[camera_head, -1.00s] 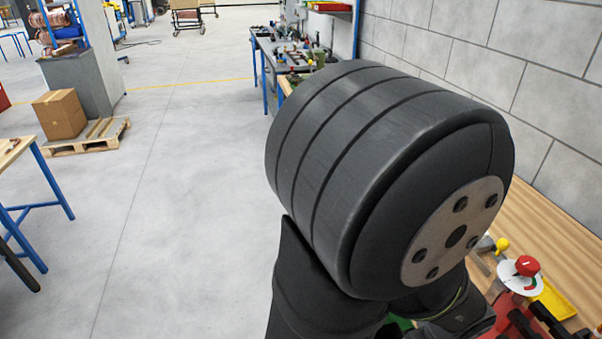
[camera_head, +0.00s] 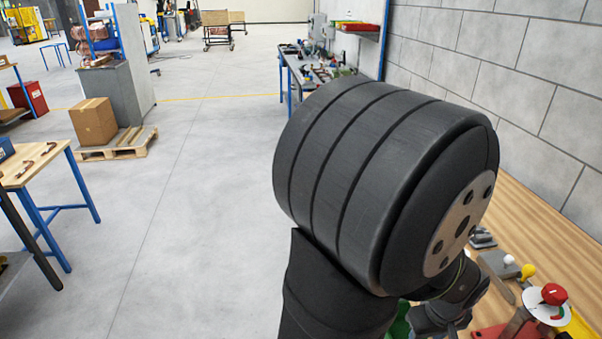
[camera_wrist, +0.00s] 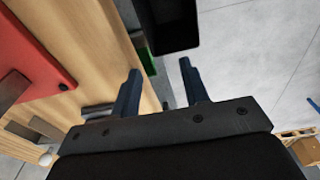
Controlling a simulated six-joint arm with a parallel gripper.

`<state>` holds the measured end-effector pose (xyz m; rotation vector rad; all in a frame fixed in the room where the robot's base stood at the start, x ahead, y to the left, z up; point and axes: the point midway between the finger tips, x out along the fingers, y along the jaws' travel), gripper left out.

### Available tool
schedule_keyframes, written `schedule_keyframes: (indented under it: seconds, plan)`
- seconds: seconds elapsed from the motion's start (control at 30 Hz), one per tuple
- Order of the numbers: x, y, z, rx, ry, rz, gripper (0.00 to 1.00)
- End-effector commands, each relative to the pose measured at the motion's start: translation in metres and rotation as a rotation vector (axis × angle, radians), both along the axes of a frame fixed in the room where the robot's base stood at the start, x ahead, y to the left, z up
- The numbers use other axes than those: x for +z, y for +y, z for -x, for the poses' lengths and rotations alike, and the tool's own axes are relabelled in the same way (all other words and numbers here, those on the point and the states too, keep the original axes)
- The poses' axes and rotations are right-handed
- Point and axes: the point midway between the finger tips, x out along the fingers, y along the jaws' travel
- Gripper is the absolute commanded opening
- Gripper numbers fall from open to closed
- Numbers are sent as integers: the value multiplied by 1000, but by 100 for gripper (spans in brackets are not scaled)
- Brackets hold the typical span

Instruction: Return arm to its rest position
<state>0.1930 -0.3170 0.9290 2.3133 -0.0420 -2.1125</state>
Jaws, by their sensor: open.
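My gripper (camera_wrist: 160,88) shows in the wrist view with its two dark fingers apart and nothing between them. It is over the edge of a wooden workbench (camera_wrist: 98,62), with grey floor to the right. A black part, which I cannot identify, hangs in front of the fingertips at the top of the wrist view. In the head view my dark arm fills the middle and right, and the fingers cannot be made out there. No copper tube can be picked out near the gripper.
The wooden bench (camera_head: 540,235) runs along the block wall at right. On it are a red-knobbed device (camera_head: 553,295) and a yellow-knobbed item (camera_head: 528,271). A red plate (camera_wrist: 38,50) lies close to my gripper. A carton (camera_head: 93,122) on a pallet and open floor (camera_head: 205,200) are at left.

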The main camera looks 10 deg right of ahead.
Motion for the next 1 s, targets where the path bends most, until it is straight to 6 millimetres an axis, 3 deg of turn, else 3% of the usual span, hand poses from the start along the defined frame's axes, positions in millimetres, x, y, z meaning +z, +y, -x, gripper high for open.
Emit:
schedule_keyframes:
  seconds: [0.03,0.47,1.0]
  plan:
    - [-14,13,-23,21,-18,-28,41]
    - [-26,32,-83,14,-10,-22,41]
    - [-46,74,-156,12,-6,-16,41]
